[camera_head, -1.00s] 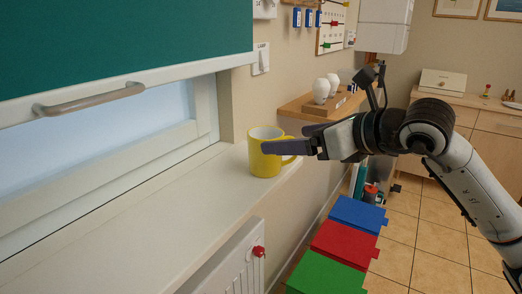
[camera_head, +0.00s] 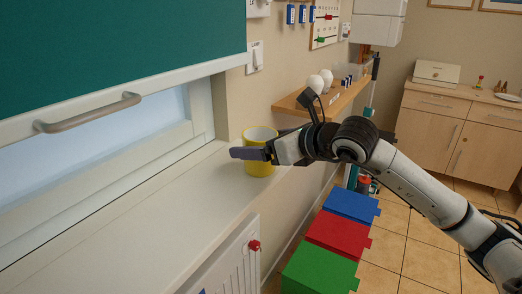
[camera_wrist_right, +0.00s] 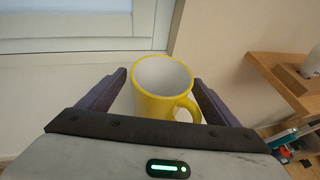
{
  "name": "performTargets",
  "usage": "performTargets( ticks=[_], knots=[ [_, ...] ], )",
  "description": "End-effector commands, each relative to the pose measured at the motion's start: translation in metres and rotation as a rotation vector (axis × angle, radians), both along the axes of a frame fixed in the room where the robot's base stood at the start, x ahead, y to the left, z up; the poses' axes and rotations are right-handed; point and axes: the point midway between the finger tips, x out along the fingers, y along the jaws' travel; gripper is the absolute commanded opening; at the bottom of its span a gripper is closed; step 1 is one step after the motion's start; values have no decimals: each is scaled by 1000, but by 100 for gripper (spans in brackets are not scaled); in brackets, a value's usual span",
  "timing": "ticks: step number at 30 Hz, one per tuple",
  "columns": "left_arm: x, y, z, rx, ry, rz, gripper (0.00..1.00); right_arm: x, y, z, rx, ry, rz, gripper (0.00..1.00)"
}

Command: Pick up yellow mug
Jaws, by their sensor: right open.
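The yellow mug (camera_head: 259,167) stands upright on the white window sill, with a white inside. In the wrist view the mug (camera_wrist_right: 160,92) lies between the two dark fingers of my right gripper (camera_wrist_right: 160,95), its handle toward the lower right. My right gripper (camera_head: 254,154) is open around the mug, one finger on each side. A small gap shows on each side in the wrist view. In the head view the fingers cover part of the mug and its handle is hidden. My left gripper is not in view.
The window sill (camera_head: 130,220) is otherwise bare. A teal blind (camera_head: 110,60) with a handle hangs over the window at left. A wooden shelf (camera_head: 345,98) with white objects is behind my arm. Blue, red (camera_head: 338,235) and green boxes stand on the floor below.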

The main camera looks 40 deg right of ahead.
Motion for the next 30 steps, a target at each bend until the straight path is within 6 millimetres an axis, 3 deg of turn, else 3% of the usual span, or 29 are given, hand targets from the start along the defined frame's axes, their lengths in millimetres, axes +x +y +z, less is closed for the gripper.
performTargets(
  ticks=[5,14,23,30],
  knots=[
    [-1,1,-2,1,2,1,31,0,0,0,0,-1,0,83],
    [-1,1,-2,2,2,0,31,0,0,0,0,1,0,32],
    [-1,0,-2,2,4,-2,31,0,0,3,0,-3,0,31],
    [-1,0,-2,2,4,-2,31,0,-1,33,-2,-10,-1,31]
  ],
)
